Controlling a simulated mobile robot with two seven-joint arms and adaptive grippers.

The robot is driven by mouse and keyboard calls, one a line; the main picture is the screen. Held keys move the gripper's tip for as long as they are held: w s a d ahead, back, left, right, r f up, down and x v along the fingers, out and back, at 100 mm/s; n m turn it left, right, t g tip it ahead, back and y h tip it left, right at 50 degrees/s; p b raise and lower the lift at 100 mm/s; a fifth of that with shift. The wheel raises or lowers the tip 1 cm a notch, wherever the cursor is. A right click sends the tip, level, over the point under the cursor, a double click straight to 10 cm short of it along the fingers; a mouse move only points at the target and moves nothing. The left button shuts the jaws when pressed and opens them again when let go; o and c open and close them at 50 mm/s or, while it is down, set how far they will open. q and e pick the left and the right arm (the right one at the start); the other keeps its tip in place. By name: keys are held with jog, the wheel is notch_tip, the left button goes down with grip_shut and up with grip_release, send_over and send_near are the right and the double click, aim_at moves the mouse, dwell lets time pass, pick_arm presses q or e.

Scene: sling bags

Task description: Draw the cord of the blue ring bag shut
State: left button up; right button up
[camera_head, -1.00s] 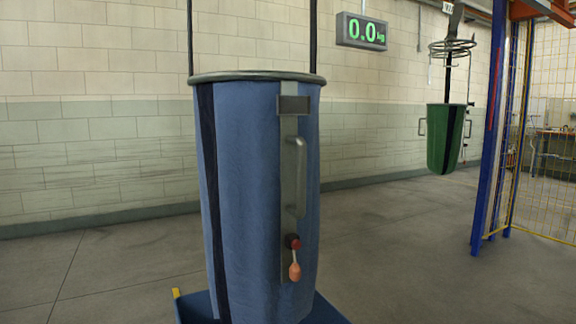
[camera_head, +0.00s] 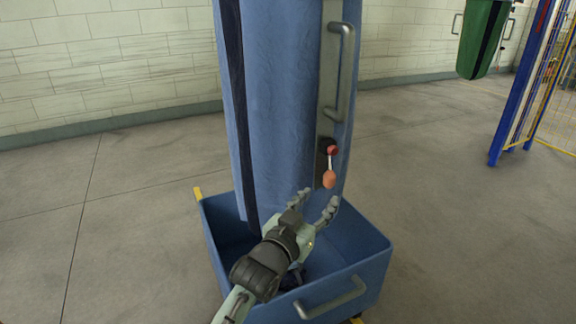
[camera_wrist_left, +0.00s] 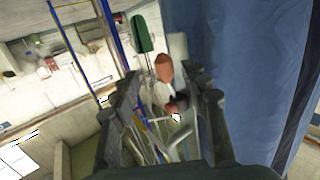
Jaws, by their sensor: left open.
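The blue ring bag (camera_head: 285,100) hangs upright, its lower end inside a blue cart; its top is out of view. A grey plate with a bar handle (camera_head: 346,70) runs down its front right side. A red toggle (camera_head: 332,150) sits near the plate's lower end, and an orange pull knob (camera_head: 329,179) hangs from it on a short pale cord. My left gripper (camera_head: 320,197) is open and empty, just below the knob. In the left wrist view the orange knob (camera_wrist_left: 164,68) shows between the open fingers, apparently untouched. The blue bag (camera_wrist_left: 240,60) fills the right there. My right gripper is not visible.
The blue cart (camera_head: 365,255) with a grey handle (camera_head: 332,300) stands under the bag and my left arm reaches over it. A green bag (camera_head: 484,38) hangs at the back right, beside a blue post (camera_head: 520,95). The floor on the left is clear.

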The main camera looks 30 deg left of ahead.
aim_at(327, 179)
pick_arm(q)
jog(key=shift+w+a+r+t, duration=0.2)
jog(key=shift+w+r, duration=0.1)
jog(key=shift+r, duration=0.3)
jog(key=shift+w+a+r+t, duration=0.1)
jog(key=shift+w+r+t, duration=0.15)
jog(key=shift+r, duration=0.3)
jog(key=w, duration=0.7)
jog(key=shift+d, duration=0.25)
grip_shut()
jog(key=shift+f, duration=0.15)
